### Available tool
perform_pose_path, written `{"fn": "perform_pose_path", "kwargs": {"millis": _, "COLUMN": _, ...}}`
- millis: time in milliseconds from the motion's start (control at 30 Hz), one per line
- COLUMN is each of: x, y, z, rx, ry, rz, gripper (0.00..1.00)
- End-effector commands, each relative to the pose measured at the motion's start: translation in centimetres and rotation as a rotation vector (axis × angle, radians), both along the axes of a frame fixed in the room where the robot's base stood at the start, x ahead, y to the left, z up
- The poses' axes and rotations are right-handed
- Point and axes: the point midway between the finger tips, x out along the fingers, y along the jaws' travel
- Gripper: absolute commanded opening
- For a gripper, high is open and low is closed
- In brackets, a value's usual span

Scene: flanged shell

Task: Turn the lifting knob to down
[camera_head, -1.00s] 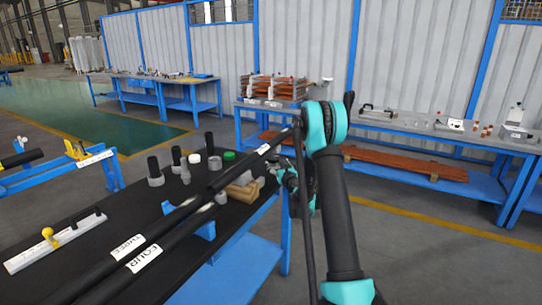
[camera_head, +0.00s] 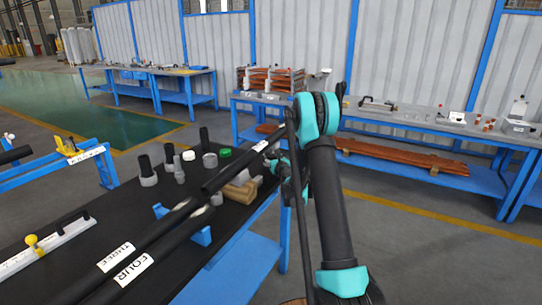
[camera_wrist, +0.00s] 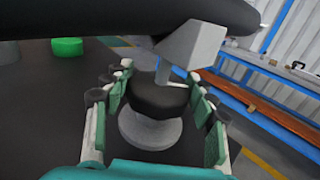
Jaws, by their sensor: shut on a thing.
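In the wrist view, a knob with a dark rounded top (camera_wrist: 158,101) sits on a pale grey round base (camera_wrist: 150,131). My gripper (camera_wrist: 155,95) has its green-padded fingers shut on the dark top, one on each side. A grey angular block (camera_wrist: 190,48) stands just behind and above the knob, below a thick black pipe (camera_wrist: 110,18). In the head view my gripper (camera_head: 283,168) is at the far right edge of the dark table, largely hidden by my arm. I cannot make out the knob there.
Long black pipes labelled THREE (camera_head: 115,257) and FOUR (camera_head: 134,270) cross the dark table (camera_head: 60,212). Several grey and black fittings (camera_head: 149,172) and a green cap (camera_head: 225,153) stand behind them. A blue workbench (camera_head: 420,128) stands along the back wall, with grey floor before it.

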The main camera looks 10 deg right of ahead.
Motion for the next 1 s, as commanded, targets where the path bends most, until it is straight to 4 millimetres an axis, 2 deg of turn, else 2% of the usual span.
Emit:
{"fn": "perform_pose_path", "kwargs": {"millis": 33, "x": 0.00, "y": -0.01, "z": 0.00, "rx": 0.000, "ry": 0.000, "rz": 0.000, "gripper": 0.41}}
{"fn": "perform_pose_path", "kwargs": {"millis": 133, "x": -0.01, "y": -0.02, "z": 0.00, "rx": 0.000, "ry": 0.000, "rz": 0.000, "gripper": 0.28}}
{"fn": "perform_pose_path", "kwargs": {"millis": 167, "x": -0.01, "y": -0.02, "z": 0.00, "rx": 0.000, "ry": 0.000, "rz": 0.000, "gripper": 0.28}}
{"fn": "perform_pose_path", "kwargs": {"millis": 567, "x": 0.02, "y": -0.24, "z": -0.01, "rx": 0.000, "ry": 0.000, "rz": 0.092, "gripper": 0.27}}
{"fn": "perform_pose_path", "kwargs": {"millis": 1000, "x": 0.09, "y": -0.38, "z": -0.04, "rx": 0.000, "ry": 0.000, "rz": 0.466, "gripper": 0.27}}
